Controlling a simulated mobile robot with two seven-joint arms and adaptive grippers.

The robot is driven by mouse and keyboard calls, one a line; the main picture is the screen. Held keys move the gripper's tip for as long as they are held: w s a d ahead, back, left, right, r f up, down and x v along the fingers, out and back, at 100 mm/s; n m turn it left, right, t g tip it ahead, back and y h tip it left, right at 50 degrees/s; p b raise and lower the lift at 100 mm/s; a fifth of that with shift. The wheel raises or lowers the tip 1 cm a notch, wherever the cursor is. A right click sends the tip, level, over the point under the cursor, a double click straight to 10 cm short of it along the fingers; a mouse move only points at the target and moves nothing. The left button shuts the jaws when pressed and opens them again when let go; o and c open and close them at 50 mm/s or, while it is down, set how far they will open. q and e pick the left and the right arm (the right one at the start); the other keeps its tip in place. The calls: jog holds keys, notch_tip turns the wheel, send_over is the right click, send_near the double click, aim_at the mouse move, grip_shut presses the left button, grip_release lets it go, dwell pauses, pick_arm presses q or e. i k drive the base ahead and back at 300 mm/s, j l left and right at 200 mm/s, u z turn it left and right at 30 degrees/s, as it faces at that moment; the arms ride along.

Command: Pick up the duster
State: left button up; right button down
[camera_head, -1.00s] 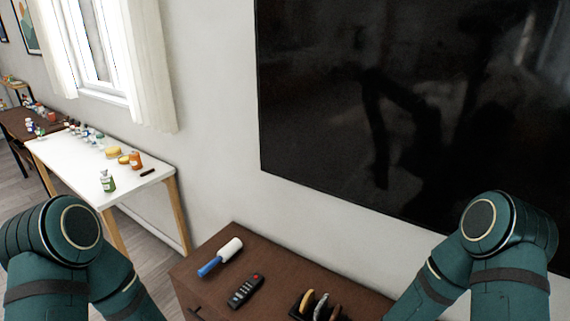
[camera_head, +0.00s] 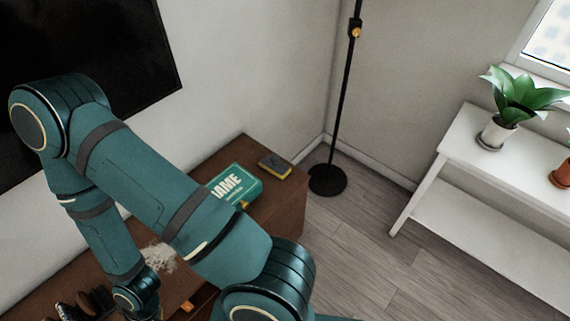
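A pale, fluffy thing, probably the duster head (camera_head: 160,257), shows on the brown cabinet, partly hidden behind my arm; I see no handle. One of my teal arms crosses the left half of the view, bent at the elbow, with its wrist low at the bottom edge just left of the fluffy thing. Its gripper fingers are not visible. My other gripper is out of view.
The brown cabinet (camera_head: 283,192) bears a green box (camera_head: 233,187) and a yellow-and-dark sponge-like block (camera_head: 275,166). A black floor lamp (camera_head: 327,180) stands beyond its end. A white shelf table (camera_head: 455,150) with potted plants is at right. Floor between is clear.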

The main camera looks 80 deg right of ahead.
aim_at(275, 162)
jog(key=z, duration=2.55)
jog(key=k+l, duration=0.05)
